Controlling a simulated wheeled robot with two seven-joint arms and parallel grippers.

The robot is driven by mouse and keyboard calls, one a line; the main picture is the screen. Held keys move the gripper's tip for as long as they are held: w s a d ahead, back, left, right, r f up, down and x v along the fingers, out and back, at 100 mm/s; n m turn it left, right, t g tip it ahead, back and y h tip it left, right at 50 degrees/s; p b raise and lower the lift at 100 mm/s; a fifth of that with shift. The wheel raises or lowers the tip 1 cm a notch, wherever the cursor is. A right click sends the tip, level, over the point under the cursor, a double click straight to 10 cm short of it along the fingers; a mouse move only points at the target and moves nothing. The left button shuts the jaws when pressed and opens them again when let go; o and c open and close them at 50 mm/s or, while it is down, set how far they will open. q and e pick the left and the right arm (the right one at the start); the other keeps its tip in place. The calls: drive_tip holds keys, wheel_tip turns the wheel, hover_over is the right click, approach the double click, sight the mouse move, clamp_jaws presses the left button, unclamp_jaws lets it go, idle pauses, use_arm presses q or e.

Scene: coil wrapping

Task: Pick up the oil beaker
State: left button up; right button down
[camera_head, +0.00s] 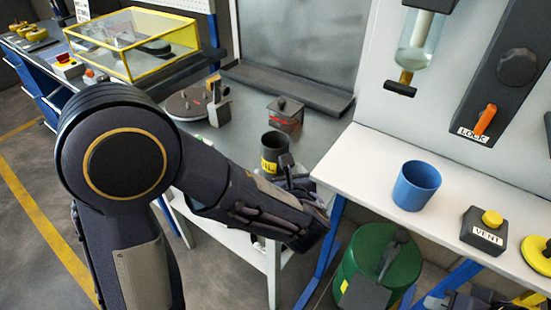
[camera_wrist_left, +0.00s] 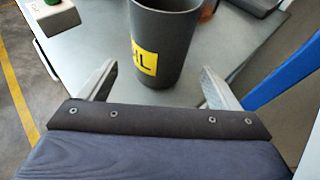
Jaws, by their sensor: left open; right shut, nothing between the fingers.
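The oil beaker (camera_head: 271,141) is a dark grey open cup with a yellow label, standing upright on the grey bench top. In the left wrist view the beaker (camera_wrist_left: 163,35) is upright, its label partly readable, its rim cut off by the top edge. My left gripper (camera_wrist_left: 158,72) is open, one pale finger to each side of the beaker's lower part, with gaps on both sides. In the head view my left gripper (camera_head: 288,165) is close to the beaker and partly hidden. A dark shape cut off at the bottom right seems to be my right gripper (camera_head: 480,301), shut.
A dark box (camera_head: 285,115) and a round grey plate device (camera_head: 190,104) stand behind the beaker. A blue cup (camera_head: 416,186) and a VENT button box (camera_head: 484,230) stand on the white shelf (camera_head: 350,160). A green drum (camera_head: 350,262) stands below.

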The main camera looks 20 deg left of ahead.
use_arm(q)
drive_tip(key=shift+w+a, duration=0.3)
drive_tip(key=shift+w, duration=0.25)
drive_tip(key=x, duration=0.5)
drive_tip(key=shift+w+a+r, duration=0.1)
drive_tip(key=shift+r, duration=0.25)
drive_tip(key=c, duration=1.2)
drive_tip(key=shift+r, duration=0.15)
